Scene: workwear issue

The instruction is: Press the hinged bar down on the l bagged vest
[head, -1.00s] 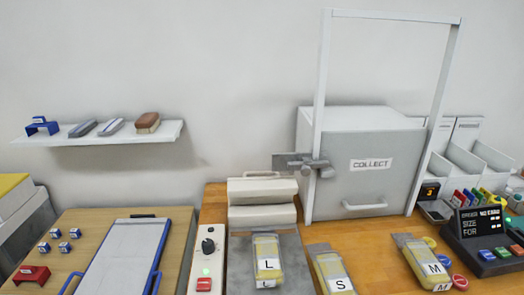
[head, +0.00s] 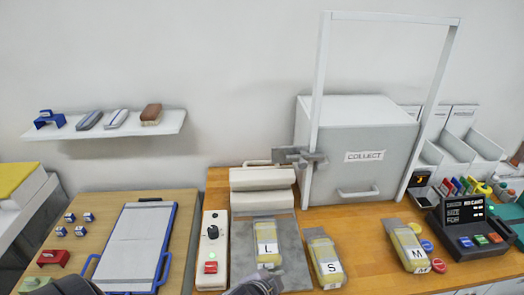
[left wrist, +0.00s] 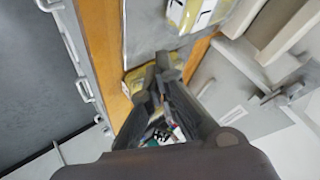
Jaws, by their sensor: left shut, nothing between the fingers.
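The L bagged vest (head: 266,238), a clear bag with yellow contents and a white L label, lies on the grey plate (head: 292,262) of the sealer. The cream hinged bar (head: 262,178) is raised behind the vest, at the back of the plate, not touching it. My left gripper (head: 262,282) is at the bottom of the head view, just in front of the vest's near end. In the left wrist view its fingers (left wrist: 170,66) are together and empty. Whether they touch anything is unclear. My right gripper is in neither view.
A control strip with a black knob (head: 212,232) stands left of the plate. The S bag (head: 325,258) and M bag (head: 410,247) lie to the right. Behind them is the COLLECT box (head: 350,135) with its tall white frame. A blue-edged board (head: 135,245) lies left.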

